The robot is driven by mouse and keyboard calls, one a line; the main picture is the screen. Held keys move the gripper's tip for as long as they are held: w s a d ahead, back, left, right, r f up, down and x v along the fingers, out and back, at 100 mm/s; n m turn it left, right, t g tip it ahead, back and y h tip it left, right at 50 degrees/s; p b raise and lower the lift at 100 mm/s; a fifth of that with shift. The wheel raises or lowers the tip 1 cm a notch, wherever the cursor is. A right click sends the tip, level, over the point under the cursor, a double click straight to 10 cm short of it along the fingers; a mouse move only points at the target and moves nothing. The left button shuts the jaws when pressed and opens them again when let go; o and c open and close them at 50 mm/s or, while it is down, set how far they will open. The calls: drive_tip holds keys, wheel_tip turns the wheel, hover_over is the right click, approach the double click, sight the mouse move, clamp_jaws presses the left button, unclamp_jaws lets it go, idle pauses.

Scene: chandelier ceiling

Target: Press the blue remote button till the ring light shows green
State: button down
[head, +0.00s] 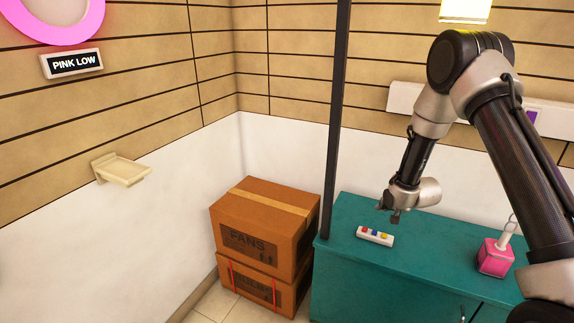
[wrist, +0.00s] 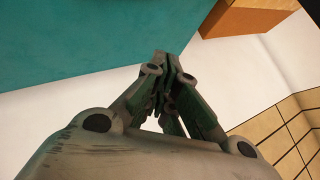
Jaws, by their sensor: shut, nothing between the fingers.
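The white remote (head: 375,240) lies on the teal cabinet top (head: 440,232) near its front left part. It has a red button, a blue button (head: 374,233) in the middle and a yellow button. The ring light (head: 62,32) on the left wall glows pink, and the sign (head: 72,63) below it reads "PINK LOW". My gripper (head: 391,216) is just above and behind the remote, apart from it as far as I can tell. In the wrist view my gripper (wrist: 162,62) is shut and empty, and the remote does not show there.
A pink bottle (head: 496,257) with a white top stands on the cabinet at the right. A dark post (head: 336,120) rises at the cabinet's left end. Stacked cardboard boxes (head: 262,228) stand left of it. A small cream shelf (head: 124,171) is on the left wall.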

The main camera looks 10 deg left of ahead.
idle(0.3)
drive_tip(key=shift+f, duration=4.35)
drive_tip(key=shift+f, duration=0.4)
drive_tip(key=shift+f, duration=0.45)
drive_tip(key=shift+r, duration=0.9)
drive_tip(key=shift+r, duration=2.5)
